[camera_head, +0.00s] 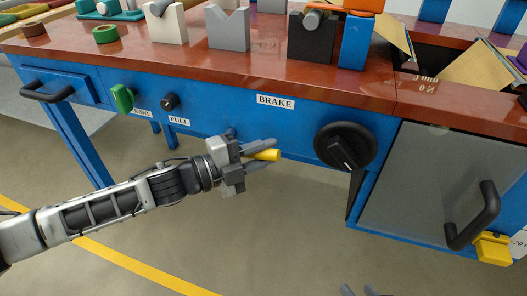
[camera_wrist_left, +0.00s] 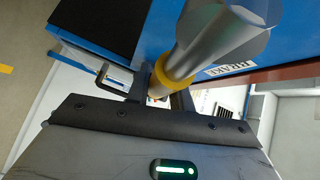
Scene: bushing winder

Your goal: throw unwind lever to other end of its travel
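A lever with a yellow end (camera_head: 266,155) shows at my left gripper, below the BRAKE label on the blue bench front. I cannot read a label that names it as the unwind lever. My left gripper (camera_head: 262,156) has one finger above the yellow part and one below it. In the left wrist view a grey faceted bar with a yellow collar (camera_wrist_left: 172,78) runs in between the dark fingers (camera_wrist_left: 160,92). Whether the fingers press on it is unclear.
A green handle (camera_head: 123,97) and a black knob (camera_head: 169,101) sit left on the panel, near the PULL label (camera_head: 179,121). A large black rotary knob (camera_head: 345,146) is to the right. A grey cabinet door (camera_head: 430,185) has a black handle (camera_head: 474,217). The floor below is clear.

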